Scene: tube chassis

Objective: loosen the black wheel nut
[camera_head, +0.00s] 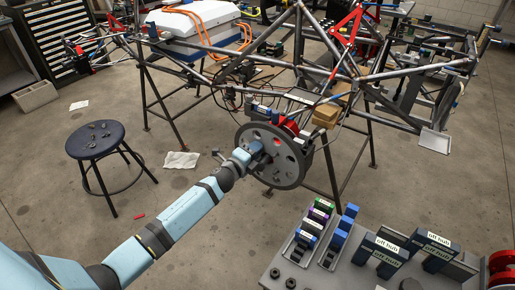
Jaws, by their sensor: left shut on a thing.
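A grey wheel disc (290,172) with round holes hangs on the front of the tube chassis (375,75). My left gripper (257,149) reaches in from the lower left and its fingers are at the middle of the wheel face. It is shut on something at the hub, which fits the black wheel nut. The nut itself is hidden behind the fingers, so I cannot see its seating or turn. My right gripper is not in view.
A workbench (345,275) at the lower right holds blue and black racks (310,232), labelled "off hub" holders (385,245) and dark nuts. A round stool (88,140) with small parts stands left. A white cloth (182,160) lies on the floor. Chassis stand legs flank the wheel.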

